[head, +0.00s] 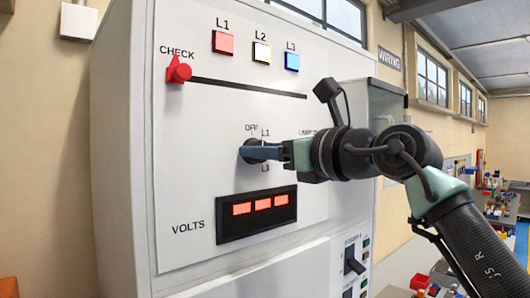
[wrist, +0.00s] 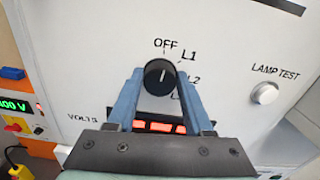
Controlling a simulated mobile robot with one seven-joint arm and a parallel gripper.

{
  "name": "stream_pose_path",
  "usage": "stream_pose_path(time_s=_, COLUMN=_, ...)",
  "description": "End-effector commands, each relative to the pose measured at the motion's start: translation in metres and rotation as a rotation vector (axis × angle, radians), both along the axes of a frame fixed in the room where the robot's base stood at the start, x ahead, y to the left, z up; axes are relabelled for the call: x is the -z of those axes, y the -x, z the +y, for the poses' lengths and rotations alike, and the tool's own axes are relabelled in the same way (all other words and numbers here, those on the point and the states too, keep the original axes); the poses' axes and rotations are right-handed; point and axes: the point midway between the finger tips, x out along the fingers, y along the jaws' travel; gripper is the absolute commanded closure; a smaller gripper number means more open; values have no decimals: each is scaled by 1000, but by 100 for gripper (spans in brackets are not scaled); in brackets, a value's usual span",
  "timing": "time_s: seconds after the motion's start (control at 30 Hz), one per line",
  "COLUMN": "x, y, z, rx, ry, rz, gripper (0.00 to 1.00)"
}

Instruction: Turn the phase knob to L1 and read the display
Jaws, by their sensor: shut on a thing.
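The phase knob (wrist: 158,76) is round and black with a white pointer line, on the white panel (head: 190,125). Its line points up, roughly at the OFF mark; L1 is up and to the right of it, with L2 and a partly hidden label below. My gripper (wrist: 160,82) has its blue fingers on either side of the knob and is shut on it. In the head view my gripper (head: 256,152) covers part of the knob and its labels. The VOLTS display (head: 257,212) shows three red lit blocks; I cannot read any digits. In the wrist view the fingers partly hide it.
A red CHECK knob (head: 179,71) sits at the left end of a dark slot. A LAMP TEST button (wrist: 264,94) is right of the phase knob. A black switch (head: 353,264) is lower right.

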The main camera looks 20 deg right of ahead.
Motion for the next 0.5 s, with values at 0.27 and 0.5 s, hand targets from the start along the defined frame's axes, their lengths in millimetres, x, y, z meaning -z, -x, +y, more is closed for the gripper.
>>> stream_pose_path(time_s=0.27, x=3, y=0, z=-1, rx=1, ry=-206, rz=78, gripper=100)
stream_pose_path(time_s=0.5, x=3, y=-1, z=-1, rx=1, ry=-392, rz=145, gripper=100)
